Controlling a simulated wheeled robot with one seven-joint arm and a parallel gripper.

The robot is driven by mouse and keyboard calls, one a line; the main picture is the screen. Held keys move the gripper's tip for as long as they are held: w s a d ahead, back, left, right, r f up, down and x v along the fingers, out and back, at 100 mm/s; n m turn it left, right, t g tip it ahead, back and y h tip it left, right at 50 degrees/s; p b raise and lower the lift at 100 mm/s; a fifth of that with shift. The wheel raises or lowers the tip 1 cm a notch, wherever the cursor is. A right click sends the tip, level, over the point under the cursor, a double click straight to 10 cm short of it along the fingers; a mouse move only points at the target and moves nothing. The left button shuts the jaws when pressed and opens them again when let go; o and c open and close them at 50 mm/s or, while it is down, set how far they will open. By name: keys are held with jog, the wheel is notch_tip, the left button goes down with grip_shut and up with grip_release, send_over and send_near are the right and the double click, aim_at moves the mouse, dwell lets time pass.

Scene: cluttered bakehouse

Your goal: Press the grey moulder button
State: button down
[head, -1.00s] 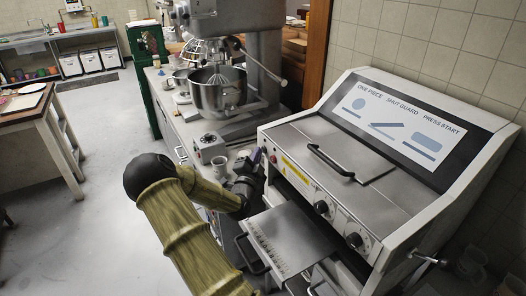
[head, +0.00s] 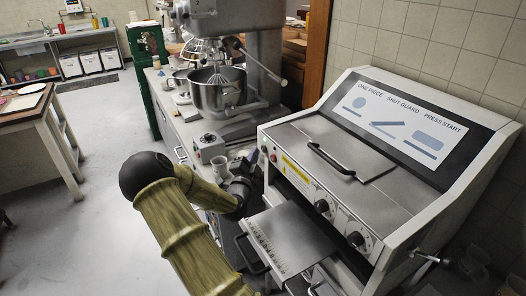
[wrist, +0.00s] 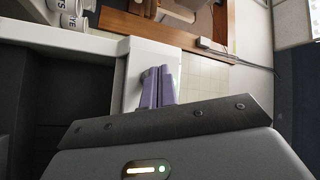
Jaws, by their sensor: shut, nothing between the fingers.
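The moulder (head: 345,150) is the pale machine at the right, with a sloped panel reading "ONE PIECE, SHUT GUARD, PRESS START". At the left end of its front strip, in the head view, are a red button (head: 273,157) and a small dark grey spot beside it that may be the grey button (head: 263,149). My gripper (wrist: 158,88) shows two purple fingers shut together and empty in the wrist view, in front of a white panel. I cannot see a button there or any contact. In the head view my wrist is beside the moulder's left front corner.
A tray (head: 285,238) juts from the moulder's front below my gripper. A mixer with a steel bowl (head: 218,95) stands on the counter behind. Mugs (wrist: 70,12) stand close by at the wrist view's upper left. Open floor (head: 100,215) lies to the left.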

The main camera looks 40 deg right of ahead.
jog(key=shift+a, duration=0.1)
jog(key=a, duration=0.2)
jog(key=w+a+b, duration=0.1)
jog(key=a, duration=0.2)
jog(key=shift+w, duration=0.1)
dwell(0.5)
